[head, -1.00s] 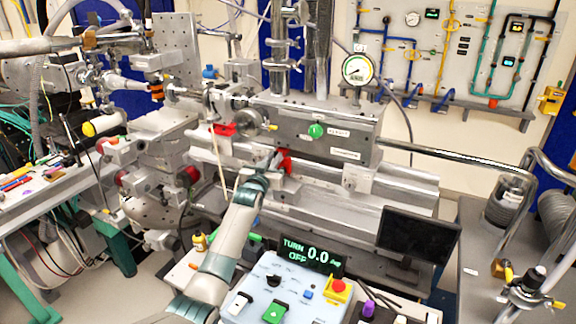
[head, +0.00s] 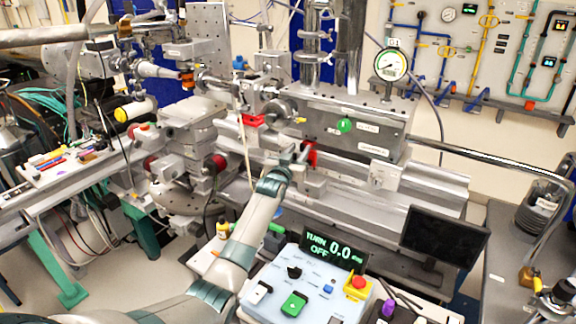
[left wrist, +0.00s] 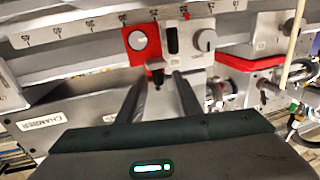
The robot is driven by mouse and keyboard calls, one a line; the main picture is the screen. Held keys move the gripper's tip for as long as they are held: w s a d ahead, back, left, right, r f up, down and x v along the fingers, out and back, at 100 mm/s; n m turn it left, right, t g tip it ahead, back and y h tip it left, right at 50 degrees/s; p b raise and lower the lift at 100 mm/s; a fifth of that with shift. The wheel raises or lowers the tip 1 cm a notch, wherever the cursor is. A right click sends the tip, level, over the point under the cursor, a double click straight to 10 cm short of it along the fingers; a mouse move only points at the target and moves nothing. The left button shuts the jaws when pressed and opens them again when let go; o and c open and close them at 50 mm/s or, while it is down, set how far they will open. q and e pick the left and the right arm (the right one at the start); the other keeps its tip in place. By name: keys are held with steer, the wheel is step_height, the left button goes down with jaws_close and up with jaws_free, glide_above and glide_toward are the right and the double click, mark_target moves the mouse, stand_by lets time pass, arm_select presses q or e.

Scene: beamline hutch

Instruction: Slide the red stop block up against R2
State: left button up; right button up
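A red stop block (left wrist: 141,44) with a round pale disc sits on the scaled rail in the left wrist view, beside a grey block with a knob (left wrist: 205,40). In the head view the red block (head: 311,153) shows at the tip of my left gripper (head: 300,157). In the left wrist view, the two fingers of my left gripper (left wrist: 164,78) are apart, their tips just below the red block, near a small dark tab. I cannot tell whether they touch it. No R2 label is readable. My right gripper is not in view.
A second red part (head: 253,120) lies farther left along the machine. A control box (head: 312,288) with a red button stands in front, with a dark monitor (head: 443,236) to its right. A pressure gauge (head: 391,64) stands above the grey housing.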

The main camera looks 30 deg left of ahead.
arm_select(q)
steer(key=s+d+b, duration=0.2)
steer(key=s+b, duration=0.2)
steer(key=s, duration=1.3)
steer(key=shift+d, duration=0.25)
steer(key=shift+f, duration=0.15)
